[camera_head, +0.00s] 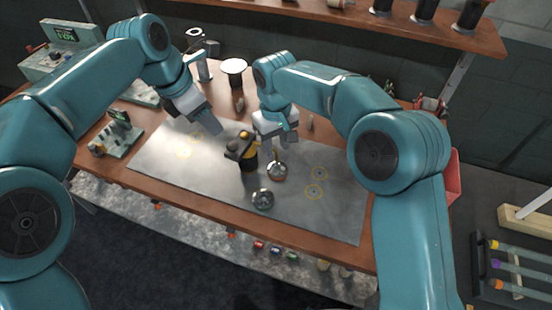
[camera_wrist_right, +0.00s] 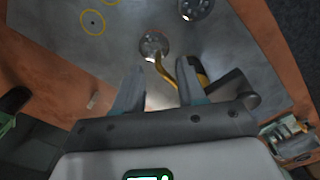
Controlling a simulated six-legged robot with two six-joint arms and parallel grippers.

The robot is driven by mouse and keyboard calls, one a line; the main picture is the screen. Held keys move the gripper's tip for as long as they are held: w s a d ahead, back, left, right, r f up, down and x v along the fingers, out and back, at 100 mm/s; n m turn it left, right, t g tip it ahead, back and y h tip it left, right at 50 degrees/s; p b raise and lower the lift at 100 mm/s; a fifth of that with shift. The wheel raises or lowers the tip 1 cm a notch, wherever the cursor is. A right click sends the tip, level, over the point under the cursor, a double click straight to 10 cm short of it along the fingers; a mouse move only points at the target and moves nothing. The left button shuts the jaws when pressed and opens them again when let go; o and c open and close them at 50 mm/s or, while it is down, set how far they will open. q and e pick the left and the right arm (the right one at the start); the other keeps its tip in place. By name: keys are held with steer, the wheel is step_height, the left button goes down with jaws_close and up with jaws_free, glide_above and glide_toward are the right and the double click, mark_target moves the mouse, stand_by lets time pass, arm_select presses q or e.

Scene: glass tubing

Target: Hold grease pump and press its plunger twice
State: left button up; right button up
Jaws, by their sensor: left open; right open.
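The grease pump (camera_head: 248,160), black with yellow parts, stands upright near the middle of the grey mat. Nothing is clearly held. My left gripper (camera_head: 211,126) is open, left of and behind the pump, apart from it. The plunger is hard to make out.
Two round metal fittings (camera_head: 277,171) (camera_head: 262,199) lie on the mat (camera_head: 330,220) right of and in front of the pump. Yellow rings mark the mat. A white-topped container (camera_head: 234,67) stands behind; a small green device (camera_head: 117,135) is at left. The mat's front left is clear.

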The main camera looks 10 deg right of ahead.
mark_target(276, 162)
step_height(276, 162, down, 7)
steer(key=shift+w+d+r, duration=0.1)
steer(key=shift+r, duration=0.1)
steer(key=shift+f, duration=0.65)
